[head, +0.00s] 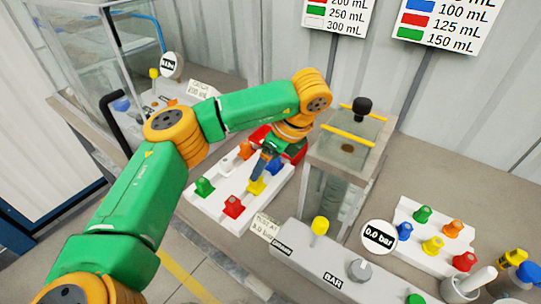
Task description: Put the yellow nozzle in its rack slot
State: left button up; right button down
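A yellow nozzle (256,187) stands upright at the white rack (203,209) left of centre. My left gripper (262,170) points down over this rack, its dark fingers right at the top of the yellow nozzle. I cannot tell whether the fingers are closed on it or just above it, nor whether its base is fully in a slot. Another yellow nozzle (432,245) stands in the right white rack (405,208). A yellow piece (320,226) also sits on top of the grey BAR unit (300,262). My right gripper is not in view.
A clear tank (335,195) with a yellow-barred top stands close to the right of my gripper. Another glass tank (105,60) stands at the back left.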

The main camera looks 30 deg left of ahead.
pick_arm(q)
jog(key=shift+v, duration=2)
jog(key=shift+a, duration=0.1)
